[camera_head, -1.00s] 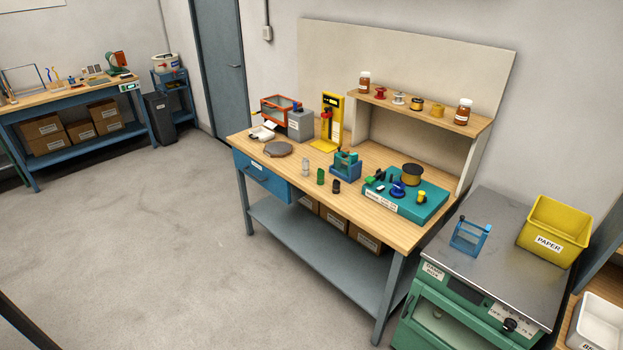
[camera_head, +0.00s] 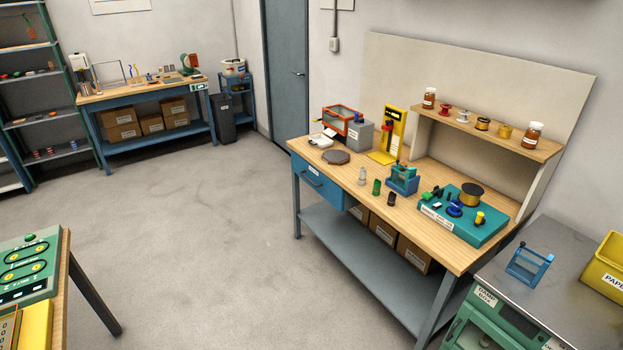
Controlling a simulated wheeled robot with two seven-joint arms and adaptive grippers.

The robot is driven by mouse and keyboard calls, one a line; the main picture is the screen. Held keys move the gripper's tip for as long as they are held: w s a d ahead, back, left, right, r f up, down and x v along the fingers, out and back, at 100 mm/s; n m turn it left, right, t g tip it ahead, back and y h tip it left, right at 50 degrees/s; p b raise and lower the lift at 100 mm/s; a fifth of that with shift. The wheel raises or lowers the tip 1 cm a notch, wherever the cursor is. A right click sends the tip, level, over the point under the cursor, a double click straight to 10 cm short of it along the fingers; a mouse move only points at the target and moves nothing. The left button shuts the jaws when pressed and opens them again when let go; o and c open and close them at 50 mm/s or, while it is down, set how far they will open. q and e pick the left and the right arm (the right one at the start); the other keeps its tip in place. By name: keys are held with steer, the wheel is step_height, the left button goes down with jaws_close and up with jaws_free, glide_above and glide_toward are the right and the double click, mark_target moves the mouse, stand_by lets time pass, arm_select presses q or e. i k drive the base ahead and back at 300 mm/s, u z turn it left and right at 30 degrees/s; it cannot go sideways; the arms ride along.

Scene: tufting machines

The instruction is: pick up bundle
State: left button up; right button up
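I cannot make out a bundle for certain in the head view. The nearer workbench (camera_head: 340,185) carries a teal tray (camera_head: 470,230) with spools and small parts. Beside the tray are a blue fixture (camera_head: 403,181) and several small upright cylinders, one of them green (camera_head: 376,187). A yellow stand (camera_head: 391,135), a grey box with an orange frame (camera_head: 345,121) and a dark flat disc (camera_head: 336,157) are further back on it. Neither of my grippers is in view.
A green cabinet (camera_head: 490,325) with a blue rack (camera_head: 529,264) and a yellow bin (camera_head: 608,268) stands at the right. Another bench (camera_head: 150,95) and shelving (camera_head: 50,88) are at the back left. A table corner (camera_head: 65,260) juts in at lower left. Open floor (camera_head: 210,240) lies between.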

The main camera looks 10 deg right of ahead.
mark_target(376, 192)
steer(key=u, duration=0.85)
steer(key=i, duration=2.1)
steer(key=z, duration=1.15)
steer(key=i, duration=0.75)
steer(key=z, duration=0.85)
